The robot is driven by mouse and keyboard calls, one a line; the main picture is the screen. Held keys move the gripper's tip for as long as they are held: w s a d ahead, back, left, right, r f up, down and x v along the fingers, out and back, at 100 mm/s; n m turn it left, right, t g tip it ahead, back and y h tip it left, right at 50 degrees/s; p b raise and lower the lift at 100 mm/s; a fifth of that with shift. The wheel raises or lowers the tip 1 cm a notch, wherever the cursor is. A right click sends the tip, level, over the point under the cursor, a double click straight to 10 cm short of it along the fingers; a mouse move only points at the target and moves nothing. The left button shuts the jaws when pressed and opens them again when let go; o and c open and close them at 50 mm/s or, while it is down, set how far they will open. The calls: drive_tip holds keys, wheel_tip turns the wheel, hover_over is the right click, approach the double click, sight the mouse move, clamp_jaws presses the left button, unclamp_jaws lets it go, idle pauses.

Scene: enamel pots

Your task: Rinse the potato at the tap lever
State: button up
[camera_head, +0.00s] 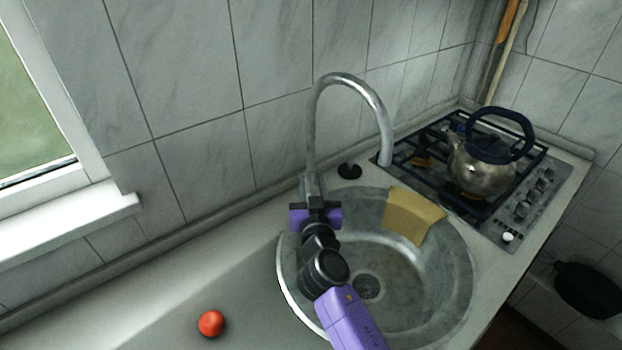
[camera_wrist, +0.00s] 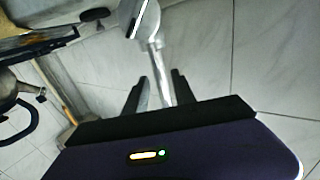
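The chrome tap (camera_head: 380,125) stands at the back of the sink, with its tall spout curving to the right. No water shows below the spout. My gripper (camera_head: 312,192) is at the tap's base, seen from behind, and its body hides much of the base. In the wrist view my gripper's two dark fingers (camera_wrist: 160,92) are apart, with a chrome bar of the tap (camera_wrist: 157,72) between them. I cannot tell whether they touch it, or whether this bar is the lever. No potato is recognisable in either view.
The round grey sink (camera_head: 455,275) has a tan cloth or sponge (camera_head: 413,215) over its back rim. A red round item (camera_head: 211,323) lies on the counter at left. A kettle (camera_head: 483,165) stands on the gas hob (camera_head: 520,205) at right. A tiled wall is close behind the tap.

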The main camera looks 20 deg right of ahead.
drive_tip(key=shift+x, duration=0.8)
drive_tip(key=shift+d, duration=0.1)
drive_tip(key=shift+c, duration=0.4)
clamp_jaws()
idle(0.5)
